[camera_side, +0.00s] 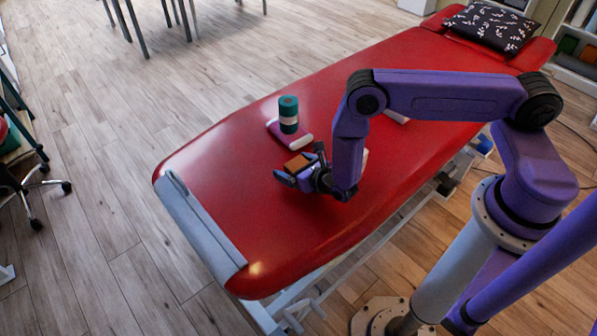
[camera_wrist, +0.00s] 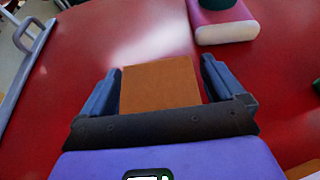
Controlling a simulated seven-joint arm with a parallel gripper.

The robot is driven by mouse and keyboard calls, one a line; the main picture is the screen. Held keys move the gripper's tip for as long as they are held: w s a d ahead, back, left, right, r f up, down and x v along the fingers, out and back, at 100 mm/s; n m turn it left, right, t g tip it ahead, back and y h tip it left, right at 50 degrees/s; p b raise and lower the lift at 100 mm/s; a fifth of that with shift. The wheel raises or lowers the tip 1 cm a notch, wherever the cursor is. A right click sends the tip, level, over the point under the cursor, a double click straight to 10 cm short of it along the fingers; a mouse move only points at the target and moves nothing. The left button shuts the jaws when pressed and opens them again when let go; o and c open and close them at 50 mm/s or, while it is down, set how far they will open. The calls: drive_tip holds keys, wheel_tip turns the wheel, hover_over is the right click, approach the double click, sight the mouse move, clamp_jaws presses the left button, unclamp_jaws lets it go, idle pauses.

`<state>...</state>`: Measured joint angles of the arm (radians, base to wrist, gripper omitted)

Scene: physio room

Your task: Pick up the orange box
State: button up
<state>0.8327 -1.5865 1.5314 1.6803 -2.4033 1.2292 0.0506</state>
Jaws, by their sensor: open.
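The fingers are apart, with a narrow gap visible on each side of the box. The lower part of the box is hidden behind the dark gripper body. I cannot tell whether it rests on the table under the jaws.
The red table (camera_side: 222,182) has much free room to the left. A patterned pillow (camera_side: 490,25) lies at the far end. A whitish object sits partly behind my arm.

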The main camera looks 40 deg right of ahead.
drive_tip(key=c, duration=1.1)
drive_tip(key=shift+r, duration=0.1)
